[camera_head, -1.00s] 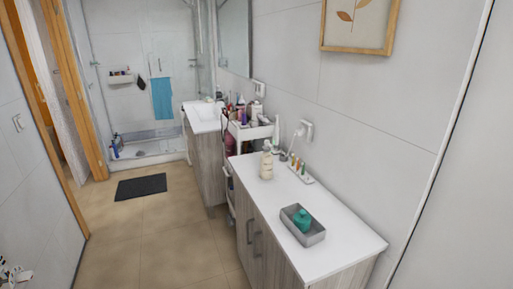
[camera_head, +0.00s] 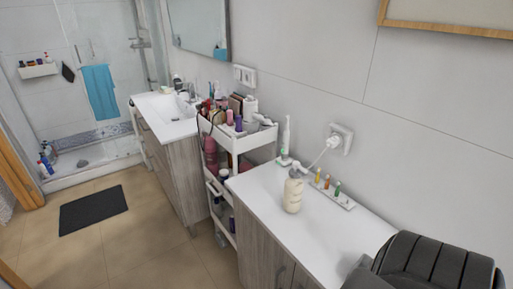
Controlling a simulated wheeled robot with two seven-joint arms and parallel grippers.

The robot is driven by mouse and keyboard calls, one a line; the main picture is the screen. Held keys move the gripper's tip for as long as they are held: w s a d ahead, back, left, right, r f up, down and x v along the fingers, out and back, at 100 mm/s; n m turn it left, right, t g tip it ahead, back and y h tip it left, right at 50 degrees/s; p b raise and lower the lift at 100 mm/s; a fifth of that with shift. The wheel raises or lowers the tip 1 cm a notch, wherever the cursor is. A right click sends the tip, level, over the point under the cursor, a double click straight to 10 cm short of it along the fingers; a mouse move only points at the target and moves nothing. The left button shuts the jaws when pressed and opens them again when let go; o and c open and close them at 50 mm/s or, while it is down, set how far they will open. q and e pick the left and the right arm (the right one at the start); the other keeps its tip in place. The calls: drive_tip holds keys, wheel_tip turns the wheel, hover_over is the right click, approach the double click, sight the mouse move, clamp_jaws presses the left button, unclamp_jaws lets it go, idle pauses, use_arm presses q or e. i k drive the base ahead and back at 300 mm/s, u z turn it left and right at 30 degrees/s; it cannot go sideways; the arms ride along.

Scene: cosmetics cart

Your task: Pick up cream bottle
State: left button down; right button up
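A cream-coloured bottle (camera_head: 293,194) with a greyish pump top stands upright on the white counter (camera_head: 262,190), near its far end. Nothing is touching it. Several more bottles and cosmetics, among them a purple one (camera_head: 239,124), stand on the top shelf of the white cart (camera_head: 243,145), too small to read. Neither of my grippers shows in the view, so their state cannot be seen. A dark ribbed part of my own body covers the lower right corner and hides the near end of the counter.
An electric toothbrush (camera_head: 286,138) stands behind the bottle, by the wall. A small rack with coloured brush heads (camera_head: 337,190) lies to its right. A sink counter (camera_head: 165,115) is beyond the cart. The floor at left is open, with a dark mat (camera_head: 93,210).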

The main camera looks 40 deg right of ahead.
sight(293, 188)
drive_tip(key=i, duration=1.8)
drive_tip(key=z, duration=3.1)
drive_tip(key=k, duration=0.5)
drive_tip(key=z, duration=0.1)
drive_tip(key=i, duration=0.5)
drive_tip(key=z, duration=0.05)
